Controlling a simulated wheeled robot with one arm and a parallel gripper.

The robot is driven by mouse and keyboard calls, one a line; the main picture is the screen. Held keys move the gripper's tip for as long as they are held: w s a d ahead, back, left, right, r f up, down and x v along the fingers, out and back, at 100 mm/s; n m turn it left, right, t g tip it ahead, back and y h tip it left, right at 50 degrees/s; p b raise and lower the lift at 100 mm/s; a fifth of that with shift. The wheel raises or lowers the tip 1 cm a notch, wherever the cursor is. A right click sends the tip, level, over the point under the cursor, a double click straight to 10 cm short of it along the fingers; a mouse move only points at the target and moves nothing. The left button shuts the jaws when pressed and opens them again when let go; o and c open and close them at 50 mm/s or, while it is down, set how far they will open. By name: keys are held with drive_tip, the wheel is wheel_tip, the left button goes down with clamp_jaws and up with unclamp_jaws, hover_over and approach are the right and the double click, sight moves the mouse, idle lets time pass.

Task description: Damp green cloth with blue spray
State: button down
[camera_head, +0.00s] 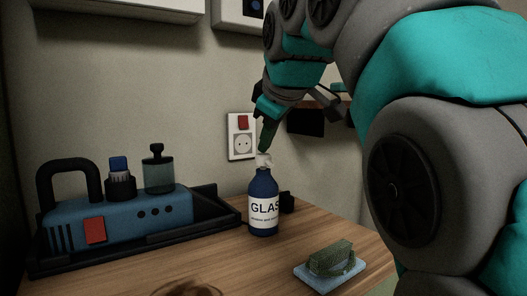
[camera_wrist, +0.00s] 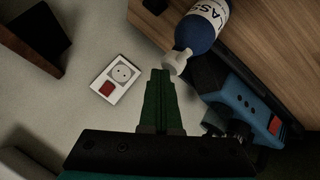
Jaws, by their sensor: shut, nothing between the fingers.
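The blue spray bottle (camera_head: 262,187) stands upright on the wooden table, with a white label reading "GLAS" and a white top. In the wrist view the blue spray bottle (camera_wrist: 196,32) shows with its white top beside my fingertips. My gripper (camera_head: 263,147) is shut and empty, pointing down just above the bottle's top. In the wrist view my gripper (camera_wrist: 161,73) has its green fingers together; I cannot tell whether they touch the top. The green cloth (camera_head: 331,259) lies folded on a light blue pad (camera_head: 311,280) at the front right.
A blue device (camera_head: 125,222) with a black handle sits in a dark tray (camera_head: 225,217) at the left, with small containers on it. A wall socket (camera_head: 243,146) is behind the bottle. A dark small object (camera_head: 287,202) stands right behind the bottle. Table between bottle and cloth is clear.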

sight(267, 156)
drive_tip(key=shift+f, duration=0.15)
drive_tip(key=shift+f+b, duration=0.35)
drive_tip(key=shift+b, duration=0.05)
idle(0.4)
drive_tip(key=shift+r+p, duration=0.3)
drive_tip(key=shift+r, duration=0.1)
drive_tip(key=shift+r+p, duration=2.4)
drive_tip(key=shift+r, duration=0.75)
drive_tip(key=shift+f, duration=0.1)
